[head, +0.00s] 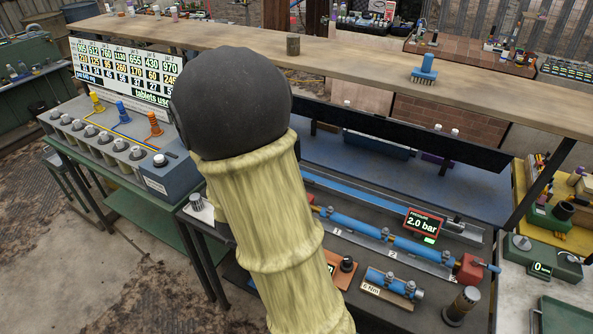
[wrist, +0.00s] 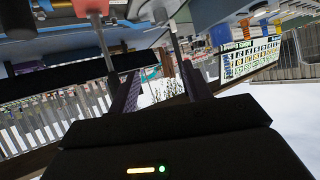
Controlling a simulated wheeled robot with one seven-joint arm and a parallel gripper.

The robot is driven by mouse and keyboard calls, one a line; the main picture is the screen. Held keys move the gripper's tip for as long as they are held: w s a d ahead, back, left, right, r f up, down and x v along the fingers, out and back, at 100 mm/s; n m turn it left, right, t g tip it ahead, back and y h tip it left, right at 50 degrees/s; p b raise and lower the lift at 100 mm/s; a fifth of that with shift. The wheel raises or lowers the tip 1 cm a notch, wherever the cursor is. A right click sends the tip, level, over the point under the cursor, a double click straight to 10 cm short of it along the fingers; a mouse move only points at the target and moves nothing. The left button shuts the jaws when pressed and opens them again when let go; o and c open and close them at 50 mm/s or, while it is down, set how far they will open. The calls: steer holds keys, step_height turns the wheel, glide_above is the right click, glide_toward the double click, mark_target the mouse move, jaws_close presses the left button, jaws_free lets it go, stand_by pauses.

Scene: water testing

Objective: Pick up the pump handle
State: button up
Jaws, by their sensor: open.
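No part in view is marked as the pump handle. A red block (head: 470,268) with a short blue bar (head: 489,266) sits at the right end of the blue pipe row in the head view; I cannot tell whether this bar is the handle. My gripper (wrist: 136,26) is open in the wrist view, its two thin fingers spread apart with nothing seen held. A red piece (wrist: 90,7) shows by the left fingertip, cut by the frame's top edge; I cannot tell if they touch. My arm hides the gripper in the head view.
Blue pipes (head: 352,228) lie on the dark bench beside a pressure display (head: 424,224) reading 2.0 bar. A dark knurled cylinder (head: 462,304) stands at the front right. A wooden shelf (head: 350,66) runs above. The wrist view is upside down.

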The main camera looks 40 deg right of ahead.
steer(key=s+d+r+m+h+b, duration=0.1)
steer(key=s+d+m+h+b, duration=0.1)
steer(key=d+h, duration=0.6)
steer(key=shift+s+d+m+b, duration=0.25)
steer(key=shift+m+b, duration=0.35)
steer(key=shift+b, duration=0.25)
steer(key=shift+r, duration=0.1)
steer(key=p+x, duration=0.3)
steer(key=x, duration=0.9)
steer(key=shift+w+d+r+p, duration=0.1)
steer(key=shift+w+d+p, duration=0.1)
steer(key=shift+p, duration=0.15)
steer(key=p+x, duration=0.1)
steer(key=x, duration=0.1)
steer(key=f+p+x, duration=0.1)
steer(key=x, duration=0.2)
steer(key=shift+s+f, duration=0.1)
steer(key=shift+s, duration=0.05)
